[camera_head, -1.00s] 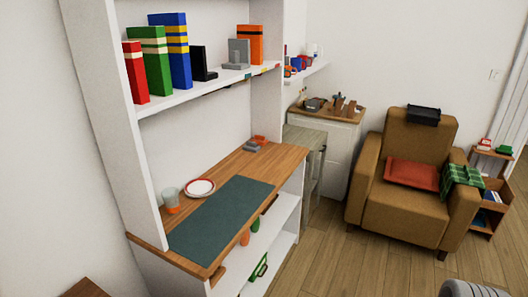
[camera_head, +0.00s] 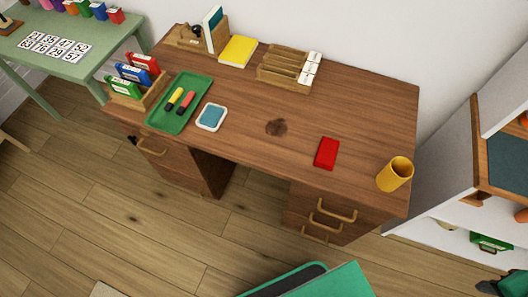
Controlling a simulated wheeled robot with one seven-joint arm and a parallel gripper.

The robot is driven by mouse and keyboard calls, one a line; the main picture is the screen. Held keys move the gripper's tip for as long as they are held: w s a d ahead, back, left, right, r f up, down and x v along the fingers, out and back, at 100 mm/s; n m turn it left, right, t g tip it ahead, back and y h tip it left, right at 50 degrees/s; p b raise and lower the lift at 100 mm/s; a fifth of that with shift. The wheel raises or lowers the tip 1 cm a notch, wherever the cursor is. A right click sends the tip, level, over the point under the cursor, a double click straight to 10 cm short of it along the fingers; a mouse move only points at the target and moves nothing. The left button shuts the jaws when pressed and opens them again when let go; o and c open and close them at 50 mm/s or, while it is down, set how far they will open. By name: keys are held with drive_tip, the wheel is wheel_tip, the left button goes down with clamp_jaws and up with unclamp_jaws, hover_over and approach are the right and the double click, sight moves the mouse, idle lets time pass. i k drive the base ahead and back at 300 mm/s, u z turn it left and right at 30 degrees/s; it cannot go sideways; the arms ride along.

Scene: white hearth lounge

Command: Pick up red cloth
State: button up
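A small flat red piece that looks like a folded red cloth (camera_head: 327,153) lies on the right part of a brown wooden desk (camera_head: 240,130), left of a yellow-orange cup (camera_head: 395,174). Nothing covers it. My gripper is not in view, so its state and its distance from the red piece do not show.
A green tray (camera_head: 179,103) with markers, a blue-topped square pad (camera_head: 211,117), a wooden rack (camera_head: 290,68) and a yellow book (camera_head: 238,51) are on the desk. A green table (camera_head: 68,40) stands at left, a white shelf unit (camera_head: 470,140) at right. Wooden floor shows in front.

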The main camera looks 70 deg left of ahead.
sight(326, 154)
drive_tip(key=u, duration=3.5)
drive_tip(key=i, duration=1)
